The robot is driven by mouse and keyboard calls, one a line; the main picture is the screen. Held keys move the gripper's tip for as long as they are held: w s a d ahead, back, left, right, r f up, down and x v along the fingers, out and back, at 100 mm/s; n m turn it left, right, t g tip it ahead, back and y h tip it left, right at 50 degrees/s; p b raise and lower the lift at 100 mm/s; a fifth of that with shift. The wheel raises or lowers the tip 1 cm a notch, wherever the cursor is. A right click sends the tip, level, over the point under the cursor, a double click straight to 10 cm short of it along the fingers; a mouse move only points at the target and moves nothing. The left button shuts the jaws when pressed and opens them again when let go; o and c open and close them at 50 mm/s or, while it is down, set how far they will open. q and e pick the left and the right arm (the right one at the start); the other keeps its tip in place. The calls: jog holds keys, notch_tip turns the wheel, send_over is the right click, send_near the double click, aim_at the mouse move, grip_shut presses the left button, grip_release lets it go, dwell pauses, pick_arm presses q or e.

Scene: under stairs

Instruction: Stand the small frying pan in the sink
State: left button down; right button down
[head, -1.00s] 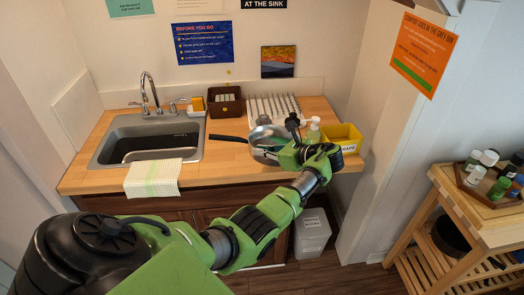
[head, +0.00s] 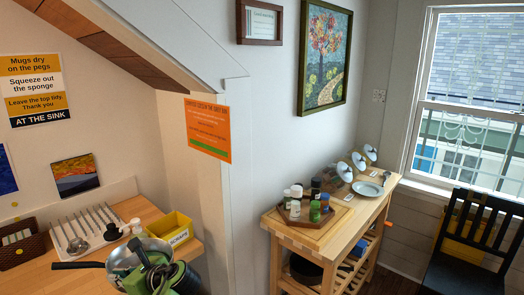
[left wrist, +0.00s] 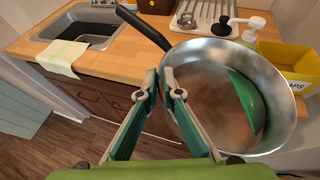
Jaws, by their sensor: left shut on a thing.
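The small frying pan (head: 122,257) is a shiny metal pan with a black handle, at the lower left of the head view. In the left wrist view the pan (left wrist: 205,65) fills the right side, its handle pointing up and left. My left gripper (head: 150,262) is shut on the pan's rim; its fingers (left wrist: 157,88) meet at the near-left side of the pan. A green curved patch shows inside the pan; I cannot tell if it is a reflection. The sink (left wrist: 85,28) is left of the pan in the wrist view, and outside the head view. My right gripper is not in view.
A rack of pegs (head: 85,232), a white pump bottle (head: 136,227) and a yellow box (head: 171,230) stand behind the pan. A brown basket (head: 22,243) is at left. A cloth (left wrist: 55,57) hangs over the counter front. A wooden cart (head: 330,215) with bottles stands right.

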pick_arm(q)
jog(key=s+d+f+m+t+h+b, duration=0.1)
jog(key=s+d+m+t+h+b, duration=0.25)
jog(key=d, duration=0.65)
jog(key=s+d+f+m+t+h+b, duration=0.2)
jog(key=d+m+t, duration=0.15)
jog(key=d, duration=0.55)
jog(key=s+d+m+t+h+b, duration=0.25)
jog(key=s+d+m+h, duration=0.4)
jog(key=s+d, duration=0.55)
jog(key=s+a+n+g+y, duration=0.3)
jog(key=a+n+g+y, duration=0.3)
jog(key=a+n+y, duration=0.4)
jog(key=shift+s+a+r+b, duration=0.2)
jog(key=shift+a+r+b, duration=0.15)
jog(key=shift+a+b, duration=0.15)
